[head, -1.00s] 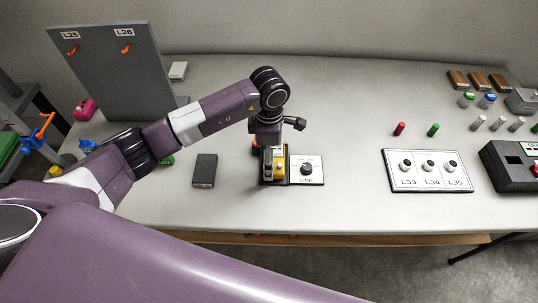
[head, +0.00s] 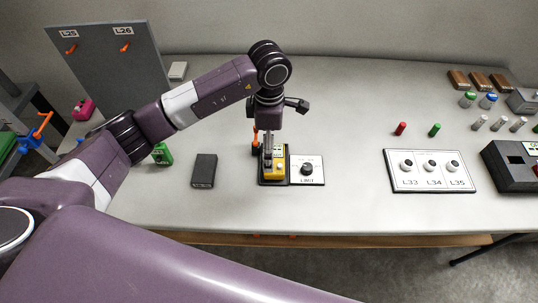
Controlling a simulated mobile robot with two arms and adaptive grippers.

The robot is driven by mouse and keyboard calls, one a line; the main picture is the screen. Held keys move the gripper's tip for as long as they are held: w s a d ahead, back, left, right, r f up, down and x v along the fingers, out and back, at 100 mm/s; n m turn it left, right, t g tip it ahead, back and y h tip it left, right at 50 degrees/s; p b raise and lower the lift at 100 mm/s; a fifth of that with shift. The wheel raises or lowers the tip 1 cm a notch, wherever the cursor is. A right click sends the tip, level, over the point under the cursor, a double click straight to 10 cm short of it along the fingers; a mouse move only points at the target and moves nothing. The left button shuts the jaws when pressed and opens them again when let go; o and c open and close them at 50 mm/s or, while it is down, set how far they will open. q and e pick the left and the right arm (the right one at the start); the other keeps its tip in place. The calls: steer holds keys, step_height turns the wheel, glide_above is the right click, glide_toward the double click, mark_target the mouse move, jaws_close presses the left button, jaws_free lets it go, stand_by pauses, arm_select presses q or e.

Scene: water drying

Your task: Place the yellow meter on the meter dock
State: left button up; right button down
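The yellow meter (head: 281,170) rests on the black meter dock (head: 274,185) near the front middle of the table, beside a white panel with a round dial. My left gripper (head: 268,149) points down from above, at the meter's back left side. Its grey fingers overlap the meter's upper part in this view. The gap between the fingers is not clear, and I cannot tell if they touch the meter. My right gripper is not in view.
The dial panel (head: 307,171) adjoins the dock on the right. A dark grey box (head: 204,171) stands to the left, with a green device (head: 162,154) beyond it. A white panel labelled L33 to L35 (head: 430,184) lies right. The table between the panels is clear.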

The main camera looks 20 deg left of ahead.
arm_select(q)
step_height(320, 180, up, 7)
steer(key=b, duration=0.1)
steer(key=shift+f, duration=0.2)
steer(key=shift+s+f, duration=0.1)
stand_by(0.4)
